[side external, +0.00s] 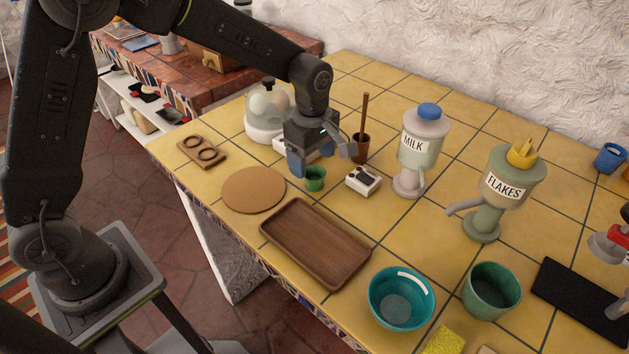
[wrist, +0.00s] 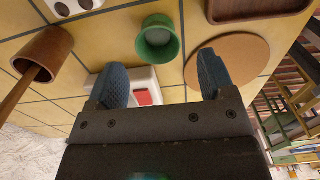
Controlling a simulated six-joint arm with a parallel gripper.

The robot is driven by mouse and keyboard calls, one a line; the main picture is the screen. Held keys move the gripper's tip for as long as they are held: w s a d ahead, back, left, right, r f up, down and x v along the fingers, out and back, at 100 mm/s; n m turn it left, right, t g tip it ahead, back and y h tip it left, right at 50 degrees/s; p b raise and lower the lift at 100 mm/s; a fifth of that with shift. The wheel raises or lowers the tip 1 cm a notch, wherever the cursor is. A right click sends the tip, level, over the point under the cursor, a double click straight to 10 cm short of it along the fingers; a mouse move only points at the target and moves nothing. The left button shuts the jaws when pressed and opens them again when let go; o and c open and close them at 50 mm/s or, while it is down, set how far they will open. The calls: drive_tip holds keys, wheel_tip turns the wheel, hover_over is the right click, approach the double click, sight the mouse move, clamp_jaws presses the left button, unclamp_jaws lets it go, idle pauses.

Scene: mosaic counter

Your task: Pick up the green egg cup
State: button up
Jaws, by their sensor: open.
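The green egg cup (side external: 315,179) stands upright on the yellow tiled counter, just below my gripper (side external: 322,162) in the side view. In the wrist view the egg cup (wrist: 158,37) shows its open rim and sits ahead of my fingertips, between their lines. My gripper (wrist: 162,80) is open, with its two blue-padded fingers apart and nothing between them. The fingers do not touch the egg cup.
A round cork mat (side external: 253,190) and a wooden tray (side external: 315,243) lie close by. A small white box with dark knobs (side external: 363,181), a brown cup with a stick (side external: 361,148) and the milk dispenser (side external: 421,150) stand to the right. A glass dome (side external: 268,108) stands behind.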

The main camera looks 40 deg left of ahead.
sight(315, 175)
drive_tip(key=f, duration=0.5)
drive_tip(key=shift+d, duration=0.25)
drive_tip(key=c, duration=0.9)
drive_tip(key=shift+r, duration=0.1)
